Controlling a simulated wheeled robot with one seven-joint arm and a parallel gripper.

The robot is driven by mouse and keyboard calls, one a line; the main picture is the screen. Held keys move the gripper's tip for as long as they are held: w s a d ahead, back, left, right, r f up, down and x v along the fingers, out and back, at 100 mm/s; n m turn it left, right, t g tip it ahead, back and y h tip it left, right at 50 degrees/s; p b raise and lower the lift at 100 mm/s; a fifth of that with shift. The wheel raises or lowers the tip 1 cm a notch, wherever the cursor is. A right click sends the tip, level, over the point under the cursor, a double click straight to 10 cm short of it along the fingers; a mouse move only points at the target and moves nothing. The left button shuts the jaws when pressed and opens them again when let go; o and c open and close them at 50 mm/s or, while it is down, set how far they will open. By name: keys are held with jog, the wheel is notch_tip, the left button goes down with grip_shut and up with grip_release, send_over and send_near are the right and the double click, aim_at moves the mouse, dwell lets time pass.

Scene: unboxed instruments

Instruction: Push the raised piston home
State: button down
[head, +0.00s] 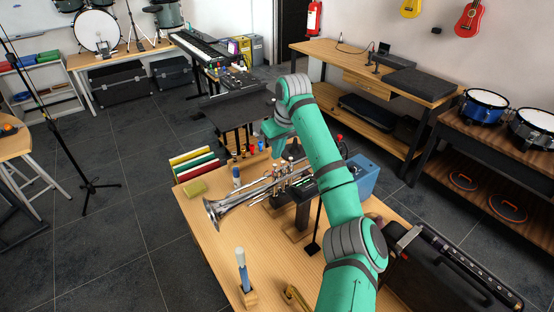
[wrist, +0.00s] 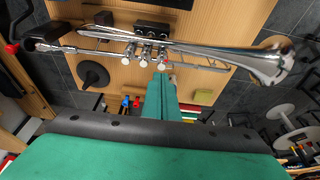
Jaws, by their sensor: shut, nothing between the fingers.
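Which piston stands raised I cannot tell surely. My gripper (wrist: 161,78) is shut and empty, its tips beside that valve in the picture; contact cannot be told. In the head view my gripper (head: 277,152) is above and behind the valves.
A blue box (head: 364,178) and dark stands are right of the trumpet. A bottle in a wooden holder (head: 242,270) stands at the table's front. A yellow sponge (head: 195,188) lies near the left edge.

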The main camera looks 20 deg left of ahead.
aim_at(275, 166)
jog(key=shift+a+v, duration=0.3)
jog(key=shift+v, duration=4.65)
jog(key=x, duration=1.1)
jog(key=shift+s+d+f, duration=0.15)
jog(key=shift+f, duration=0.75)
jog(key=shift+f, duration=0.1)
